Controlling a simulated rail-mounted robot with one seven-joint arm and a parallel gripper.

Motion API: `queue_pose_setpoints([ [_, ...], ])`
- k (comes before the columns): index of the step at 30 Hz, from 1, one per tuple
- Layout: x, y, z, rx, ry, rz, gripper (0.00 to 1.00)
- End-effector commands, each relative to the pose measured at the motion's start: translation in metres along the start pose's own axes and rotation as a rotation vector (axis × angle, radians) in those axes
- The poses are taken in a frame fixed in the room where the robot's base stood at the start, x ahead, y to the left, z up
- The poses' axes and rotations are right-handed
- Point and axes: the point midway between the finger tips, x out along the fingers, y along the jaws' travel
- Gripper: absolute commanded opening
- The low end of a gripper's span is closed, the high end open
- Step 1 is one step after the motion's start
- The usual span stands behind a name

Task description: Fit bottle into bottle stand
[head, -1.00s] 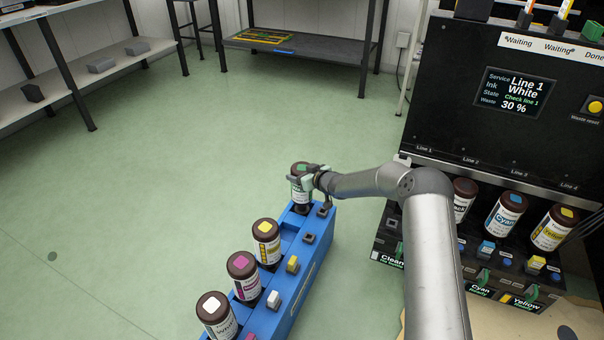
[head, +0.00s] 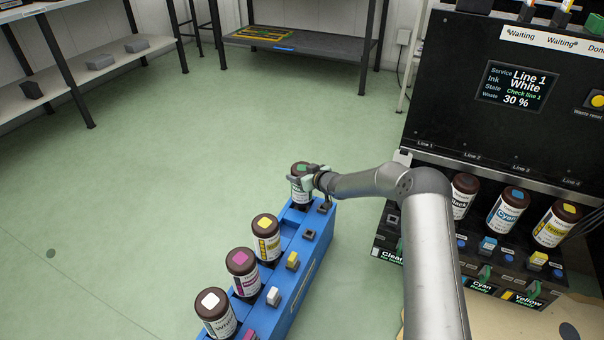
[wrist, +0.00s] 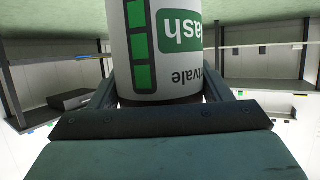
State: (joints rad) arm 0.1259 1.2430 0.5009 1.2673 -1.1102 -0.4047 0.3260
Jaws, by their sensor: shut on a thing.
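A dark-capped bottle with a green square on top and a white and green label (head: 299,188) is at the far end of the blue bottle stand (head: 310,262). The wrist view shows its label upside down (wrist: 165,45), with the letters "ash". My gripper (head: 309,177) is shut on this bottle, one finger on each side. The bottle looks upright. Its base is at the stand's far position, but I cannot tell whether it is seated or just above it.
The stand also holds yellow (head: 266,240), magenta (head: 243,272) and white-topped (head: 216,313) bottles. The black ink machine (head: 440,110) at right holds black (head: 463,196), cyan (head: 508,211) and yellow (head: 556,225) bottles. Shelves stand behind; the green floor at left is clear.

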Motion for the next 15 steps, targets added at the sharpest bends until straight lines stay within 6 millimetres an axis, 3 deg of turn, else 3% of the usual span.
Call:
queue_pose_setpoints([
  [8,0.0008,0.0002,0.0003,-0.001,0.003,0.0,0.15],
  [9,0.0008,0.0003,0.0003,-0.001,0.003,0.0,0.74],
  [12,0.0008,0.0003,0.0005,-0.001,0.003,0.0,0.97],
  [15,0.0008,0.0002,0.001,-0.001,0.002,0.0,0.97],
])
